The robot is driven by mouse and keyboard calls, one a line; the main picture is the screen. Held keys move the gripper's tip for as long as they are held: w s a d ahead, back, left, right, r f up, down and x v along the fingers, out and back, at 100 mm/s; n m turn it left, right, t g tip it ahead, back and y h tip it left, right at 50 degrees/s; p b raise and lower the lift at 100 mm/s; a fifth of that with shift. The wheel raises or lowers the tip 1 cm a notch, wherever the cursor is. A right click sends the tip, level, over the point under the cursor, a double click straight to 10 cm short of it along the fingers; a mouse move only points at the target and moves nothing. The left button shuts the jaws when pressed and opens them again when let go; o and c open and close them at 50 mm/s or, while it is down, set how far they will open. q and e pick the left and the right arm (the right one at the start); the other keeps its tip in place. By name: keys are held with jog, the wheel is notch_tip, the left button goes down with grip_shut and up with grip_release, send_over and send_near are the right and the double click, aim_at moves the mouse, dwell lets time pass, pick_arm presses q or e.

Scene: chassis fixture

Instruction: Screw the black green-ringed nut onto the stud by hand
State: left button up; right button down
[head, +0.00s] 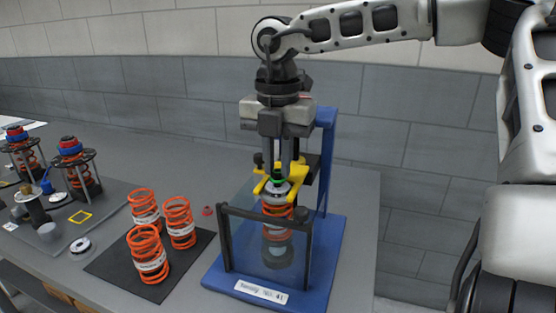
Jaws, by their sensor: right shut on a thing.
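My right gripper (278,174) points straight down over the blue fixture. Its fingers are shut on the black green-ringed nut (276,179), which shows as a small dark piece with a green band between the fingertips. The nut sits at the top centre of the strut, above the yellow spring clamp (262,187). The stud is hidden under the nut and fingers, so I cannot tell how far the nut is on its thread. The orange spring (275,211) stands upright below, inside the fixture. My left gripper is not in view.
The blue fixture (331,230) has a clear guard with a dark frame (225,240) in front. Several orange springs (148,258) stand on a black mat (110,263) to the left. Strut assemblies (75,170) stand further left. Bare table lies right of the fixture.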

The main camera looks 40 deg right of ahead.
jog(key=shift+s+f, duration=0.1)
jog(key=shift+f, duration=0.05)
jog(key=n, duration=1)
jog(key=shift+a+f, duration=0.1)
jog(key=shift+f, duration=0.05)
